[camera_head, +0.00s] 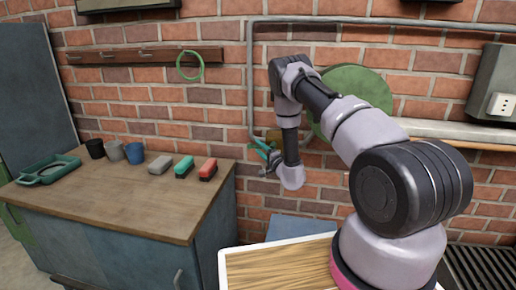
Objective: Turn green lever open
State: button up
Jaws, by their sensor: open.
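A green lever (260,145) shows small against the brick wall, beside a brassy fitting (273,136) at the lower end of a grey wall pipe. My arm reaches across the right half of the picture and bends down to it. My gripper (265,168) is open, close to the lever and just below it in the picture. Whether the fingers touch the lever or stand around it cannot be told at this size. My wrist hides part of the fitting.
A wooden-topped bench (125,203) on the left bears cups, a green tray (48,170) and several small blocks. A large green disc (357,88) is on the wall behind my arm. A grey box with a socket (494,88) hangs at right.

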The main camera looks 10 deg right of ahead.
jog(key=shift+x, duration=0.75)
grip_shut()
dwell(0.9)
